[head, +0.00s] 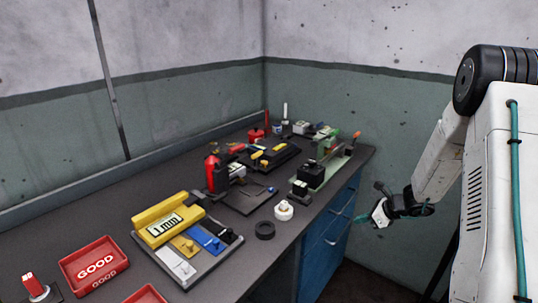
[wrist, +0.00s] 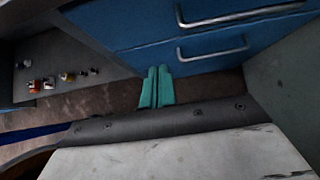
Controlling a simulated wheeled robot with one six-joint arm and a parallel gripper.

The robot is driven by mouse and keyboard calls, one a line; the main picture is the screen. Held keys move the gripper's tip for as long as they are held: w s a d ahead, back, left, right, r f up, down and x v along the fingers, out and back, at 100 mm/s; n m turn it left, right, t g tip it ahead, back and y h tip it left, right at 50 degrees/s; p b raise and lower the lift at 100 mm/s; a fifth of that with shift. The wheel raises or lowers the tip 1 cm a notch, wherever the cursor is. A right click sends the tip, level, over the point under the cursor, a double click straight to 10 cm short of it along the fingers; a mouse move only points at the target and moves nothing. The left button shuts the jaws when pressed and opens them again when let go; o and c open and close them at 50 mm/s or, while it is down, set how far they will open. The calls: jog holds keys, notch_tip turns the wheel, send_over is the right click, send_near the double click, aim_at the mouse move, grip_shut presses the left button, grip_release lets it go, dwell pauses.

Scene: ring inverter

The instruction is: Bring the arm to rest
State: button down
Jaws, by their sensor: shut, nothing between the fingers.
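My gripper (head: 368,218) hangs at the right of the head view, beyond the workbench's right end and near the blue drawers. My arm is bent, with its forearm sloping down to the wrist. In the wrist view the two teal fingers (wrist: 157,86) lie side by side, shut and empty, pointing towards the blue drawer fronts (wrist: 140,22). The fingers look small and dark in the head view.
The blue drawer cabinet (head: 328,240) has protruding handles. Walls stand behind.

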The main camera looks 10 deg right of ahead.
jog(key=s+a+r+n+g+y, duration=0.1)
jog(key=s+a+r+n+g, duration=0.6)
jog(key=s+a+r+n, duration=0.7)
jog(key=s+a+r+n+h, duration=0.2)
jog(key=s+r+n, duration=0.5)
jog(key=s, duration=0.4)
jog(key=s+a+r+n+t+h, duration=0.1)
jog(key=s+a+r+n+h, duration=0.2)
jog(key=s+r+n, duration=0.4)
jog(key=s+r+h, duration=0.1)
jog(key=s, duration=0.3)
jog(key=shift+s+a+r+t+h, duration=0.2)
jog(key=shift+a+t+h, duration=0.1)
jog(key=shift+a+h, duration=0.1)
